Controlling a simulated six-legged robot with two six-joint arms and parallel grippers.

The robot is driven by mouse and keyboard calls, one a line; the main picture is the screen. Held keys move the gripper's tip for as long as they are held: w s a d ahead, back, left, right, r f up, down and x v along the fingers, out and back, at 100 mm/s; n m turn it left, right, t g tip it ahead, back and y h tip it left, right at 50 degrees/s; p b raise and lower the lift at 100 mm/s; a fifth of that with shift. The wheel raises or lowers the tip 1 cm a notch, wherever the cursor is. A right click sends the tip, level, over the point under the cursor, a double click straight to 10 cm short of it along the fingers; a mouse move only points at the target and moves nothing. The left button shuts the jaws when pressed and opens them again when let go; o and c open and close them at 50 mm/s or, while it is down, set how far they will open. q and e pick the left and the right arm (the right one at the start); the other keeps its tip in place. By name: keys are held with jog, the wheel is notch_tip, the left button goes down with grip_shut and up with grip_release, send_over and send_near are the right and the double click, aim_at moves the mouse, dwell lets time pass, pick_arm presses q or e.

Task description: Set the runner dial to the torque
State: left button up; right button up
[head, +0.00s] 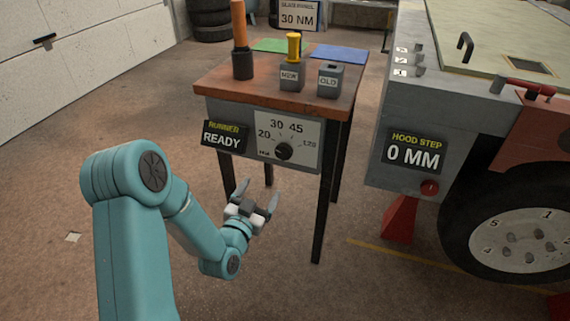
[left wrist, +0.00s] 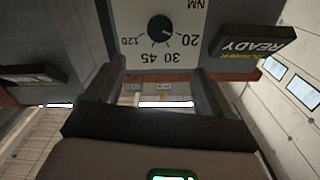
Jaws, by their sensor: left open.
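The runner dial is a round black knob (head: 283,151) on a pale plate marked 20, 30, 45, 120 and NM, on the bench's front. It shows upside down in the left wrist view (left wrist: 161,28). Its small light mark appears to point toward the 20 side; the exact setting is hard to read. A sign (head: 297,15) at the back reads 30 NM. The runner display (head: 223,137) left of the dial reads READY. My left gripper (head: 259,191) is open and empty, below and in front of the dial, apart from it. My right gripper is out of view.
On the bench top (head: 265,100) stand an orange-handled tool (head: 241,40), a NEW block (head: 291,76) with a yellow piece, and an OLD block (head: 330,80). A vehicle (head: 400,115) with a 0 MM display stands at the right.

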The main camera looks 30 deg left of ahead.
aim_at(283, 153)
pick_arm(q)
jog(key=x, duration=1.6)
jog(key=c, duration=1.1)
jog(key=shift+o, duration=0.2)
jog(key=shift+b, duration=0.3)
jog(key=shift+d, duration=0.1)
